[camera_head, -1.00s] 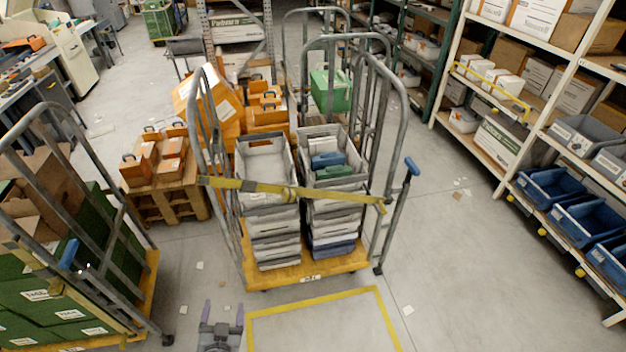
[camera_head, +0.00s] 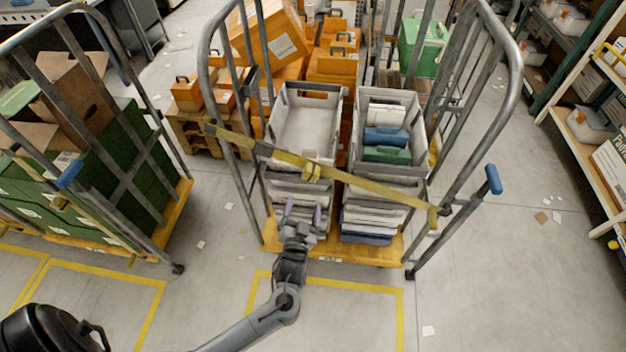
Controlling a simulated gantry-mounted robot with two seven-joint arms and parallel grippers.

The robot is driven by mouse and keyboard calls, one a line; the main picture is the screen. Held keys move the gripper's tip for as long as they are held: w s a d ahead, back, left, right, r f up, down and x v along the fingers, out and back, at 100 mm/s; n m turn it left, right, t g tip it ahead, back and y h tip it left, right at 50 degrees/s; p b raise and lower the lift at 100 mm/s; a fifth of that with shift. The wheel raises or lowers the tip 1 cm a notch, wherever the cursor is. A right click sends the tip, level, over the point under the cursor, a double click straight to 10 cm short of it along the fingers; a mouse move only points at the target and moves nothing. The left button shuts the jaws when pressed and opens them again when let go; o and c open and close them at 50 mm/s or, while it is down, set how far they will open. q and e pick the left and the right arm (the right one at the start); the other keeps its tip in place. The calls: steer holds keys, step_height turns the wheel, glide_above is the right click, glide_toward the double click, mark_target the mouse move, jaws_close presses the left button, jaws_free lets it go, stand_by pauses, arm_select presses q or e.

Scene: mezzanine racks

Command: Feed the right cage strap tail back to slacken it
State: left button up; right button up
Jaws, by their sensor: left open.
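The right cage (camera_head: 507,50) is a grey tubular roll cage on a yellow base, at the centre of the head view. Its yellow strap (camera_head: 375,187) runs across the front, sloping down from the left post to the right post. A yellow buckle (camera_head: 312,172) sits near the strap's middle. A short yellow end (camera_head: 432,218) hangs at the right post; I cannot tell whether it is the tail. My left gripper (camera_head: 303,211) is open and empty, in front of the stacked trays and below the buckle, apart from the strap in the picture. My right gripper is not in view.
The cage holds grey trays (camera_head: 282,118). A blue-handled lever (camera_head: 493,179) sticks out at its right. The left cage (camera_head: 178,225) holds green crates. Orange boxes (camera_head: 335,66) stand behind; shelving (camera_head: 570,128) is at right. The floor (camera_head: 500,290) at front right is mostly clear.

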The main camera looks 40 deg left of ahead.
mark_target(308, 177)
arm_select(q)
steer(key=x, duration=0.9)
steer(key=shift+w+r, duration=0.2)
steer(key=shift+w, duration=0.3)
steer(key=shift+w+a, duration=0.4)
steer(key=shift+w, duration=0.25)
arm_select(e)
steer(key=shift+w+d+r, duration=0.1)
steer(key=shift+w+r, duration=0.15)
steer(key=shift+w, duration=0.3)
arm_select(q)
steer(key=c, duration=1.4)
steer(key=shift+s+a+r+p, duration=0.1)
steer(key=shift+a+r+p, duration=0.15)
steer(key=shift+p, duration=0.25)
steer(key=s+a+r+p, duration=0.1)
steer(key=a, duration=0.1)
steer(key=s+a+p, duration=0.1)
steer(key=s+a+r+p, duration=0.1)
steer(key=a, duration=0.1)
steer(key=shift+s+a+r+p, duration=0.15)
steer(key=shift+a+r+p, duration=0.15)
steer(key=shift+p, duration=0.1)
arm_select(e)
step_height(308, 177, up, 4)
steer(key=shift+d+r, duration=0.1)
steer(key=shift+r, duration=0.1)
